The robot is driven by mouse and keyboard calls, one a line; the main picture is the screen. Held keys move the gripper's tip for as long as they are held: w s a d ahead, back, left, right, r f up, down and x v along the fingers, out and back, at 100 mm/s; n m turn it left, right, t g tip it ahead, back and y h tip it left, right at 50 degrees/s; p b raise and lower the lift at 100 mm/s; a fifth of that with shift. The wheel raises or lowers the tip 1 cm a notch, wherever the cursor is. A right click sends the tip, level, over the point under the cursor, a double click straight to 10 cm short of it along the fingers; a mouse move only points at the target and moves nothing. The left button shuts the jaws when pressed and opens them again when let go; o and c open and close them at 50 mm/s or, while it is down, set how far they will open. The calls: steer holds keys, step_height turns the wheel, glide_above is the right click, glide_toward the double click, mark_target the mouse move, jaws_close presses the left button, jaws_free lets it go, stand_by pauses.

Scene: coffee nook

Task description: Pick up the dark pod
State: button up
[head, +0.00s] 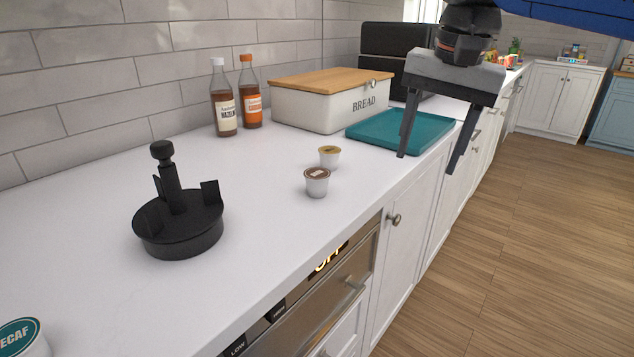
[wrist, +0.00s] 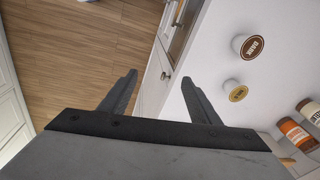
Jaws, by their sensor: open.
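The dark pod (head: 317,182) is a small white cup with a brown lid, upright on the white counter. In the wrist view the dark pod (wrist: 251,47) shows its brown lid lettered "DARK". A second pod (head: 329,156) with a gold-tan lid stands just behind it; it also shows in the wrist view (wrist: 236,92). My gripper (head: 428,163) is open and empty, to the right of both pods near the counter's front edge. In the wrist view my gripper's fingers (wrist: 160,82) are spread, with both pods off to the right.
A black pod holder (head: 180,232) stands at left. Two syrup bottles (head: 223,100) (head: 250,92), a bread box (head: 316,112) and a teal tray (head: 377,131) are behind the pods. A cup marked "DECAF" (head: 22,340) is at bottom left.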

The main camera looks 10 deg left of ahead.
steer(key=w+a+r+m+g, duration=0.1)
steer(key=a+r, duration=0.6)
steer(key=a, duration=0.4)
steer(key=m+h, duration=0.1)
steer(key=m, duration=0.1)
glide_toward(317, 173)
steer(key=shift+g, duration=0.4)
step_height(317, 173, down, 5)
steer(key=shift+w+r, duration=0.1)
steer(key=shift+w+f, duration=0.1)
steer(key=shift+f, duration=1.25)
steer(key=shift+w+f, duration=0.15)
steer(key=shift+f, duration=1.25)
steer(key=c, duration=1)
